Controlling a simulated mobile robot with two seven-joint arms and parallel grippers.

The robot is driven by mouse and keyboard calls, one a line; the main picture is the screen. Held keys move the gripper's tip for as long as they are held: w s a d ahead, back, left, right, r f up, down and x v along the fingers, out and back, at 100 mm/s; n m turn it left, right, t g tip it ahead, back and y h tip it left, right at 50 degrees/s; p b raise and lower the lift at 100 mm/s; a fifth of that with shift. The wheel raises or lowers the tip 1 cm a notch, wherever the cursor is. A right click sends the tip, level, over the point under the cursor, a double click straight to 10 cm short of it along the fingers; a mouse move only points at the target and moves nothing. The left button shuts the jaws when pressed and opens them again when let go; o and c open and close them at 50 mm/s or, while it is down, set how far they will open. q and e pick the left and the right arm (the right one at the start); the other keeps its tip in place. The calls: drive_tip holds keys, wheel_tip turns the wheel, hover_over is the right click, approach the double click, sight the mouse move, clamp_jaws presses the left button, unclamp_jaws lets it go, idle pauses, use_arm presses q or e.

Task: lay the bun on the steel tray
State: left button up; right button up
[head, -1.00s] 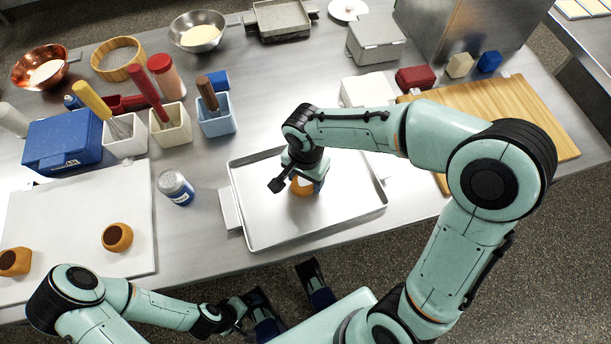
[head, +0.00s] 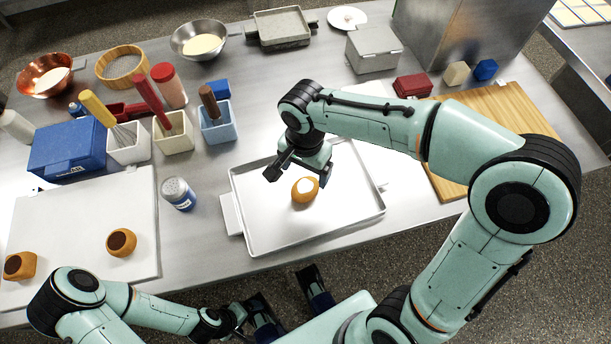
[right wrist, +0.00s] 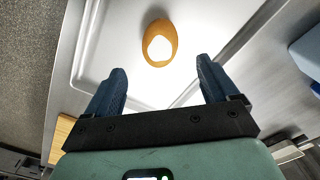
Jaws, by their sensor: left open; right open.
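The bun (head: 305,191), orange-brown with a white top, lies on the steel tray (head: 268,237) near its middle. It also shows in the right wrist view (right wrist: 160,43), beyond my fingertips and apart from them. My right gripper (head: 298,177) is open and empty just above and behind the bun. In the right wrist view its two fingers (right wrist: 161,78) stand wide apart. My left gripper (head: 285,295) is open and empty in front of the table's near edge, away from the tray.
Two brown pieces with dark tops (head: 121,242) sit on a white board (head: 60,225) at left. A blue-labelled shaker (head: 178,193) stands left of the tray. Utensil holders (head: 173,134) stand behind it. A wooden board (head: 500,120) lies at right.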

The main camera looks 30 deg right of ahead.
drive_tip(key=shift+r, duration=1.95)
